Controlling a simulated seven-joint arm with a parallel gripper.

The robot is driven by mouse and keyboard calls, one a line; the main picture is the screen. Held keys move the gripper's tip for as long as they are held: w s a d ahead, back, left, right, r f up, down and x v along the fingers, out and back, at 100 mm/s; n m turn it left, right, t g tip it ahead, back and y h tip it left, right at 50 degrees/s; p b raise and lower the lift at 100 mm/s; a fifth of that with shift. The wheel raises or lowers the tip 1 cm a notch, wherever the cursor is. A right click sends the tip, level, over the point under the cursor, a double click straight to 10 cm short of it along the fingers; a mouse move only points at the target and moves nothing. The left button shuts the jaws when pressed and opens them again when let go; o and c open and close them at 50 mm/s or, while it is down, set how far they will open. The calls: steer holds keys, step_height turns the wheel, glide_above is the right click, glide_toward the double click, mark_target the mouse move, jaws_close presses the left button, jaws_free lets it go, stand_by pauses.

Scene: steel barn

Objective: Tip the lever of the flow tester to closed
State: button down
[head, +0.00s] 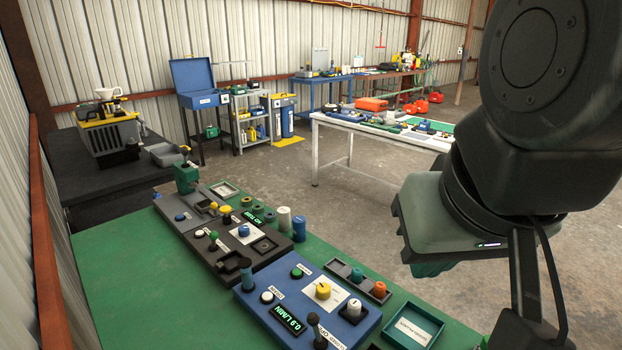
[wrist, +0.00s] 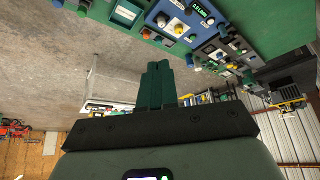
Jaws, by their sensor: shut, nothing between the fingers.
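The flow tester is a blue panel (head: 262,318) on the green bench at the bottom of the head view, with a green-lit display (head: 288,319) reading about 0.9 L/MIN. Its dark ball-topped lever (head: 314,320) stands up at the near edge, beside a partly readable white label. The lever's exact setting is hard to tell. In the wrist view the blue panel (wrist: 176,28) is at the top, partly cut off. My gripper (wrist: 158,66) has its green fingers together, with nothing between them. In the head view my gripper (head: 434,268) hangs right of and above the panel, well apart from the lever.
A dark panel (head: 225,262) with knobs and a grey panel lie further left along the bench. A small tray with teal and orange knobs (head: 357,276) and a green-rimmed tray (head: 412,329) lie right of the tester. A white table (head: 390,138) stands behind, across open floor.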

stand_by(0.4)
steer(key=m+g, duration=0.5)
steer(key=m, duration=0.2)
glide_above(316, 327)
steer(key=d, duration=0.4)
step_height(316, 327, down, 4)
steer(key=w+a+f+m+g, duration=0.2)
steer(key=w+a+f+m, duration=0.15)
steer(key=w+f, duration=0.45)
steer(key=w+a+f+m+g, duration=0.2)
steer(key=w+a+f, duration=0.1)
steer(key=f, duration=0.8)
steer(key=s+d+f, duration=0.1)
steer(key=s+f, duration=0.5)
steer(key=f, duration=0.4)
steer(key=shift+s+f, duration=0.3)
steer(key=shift+f, duration=0.05)
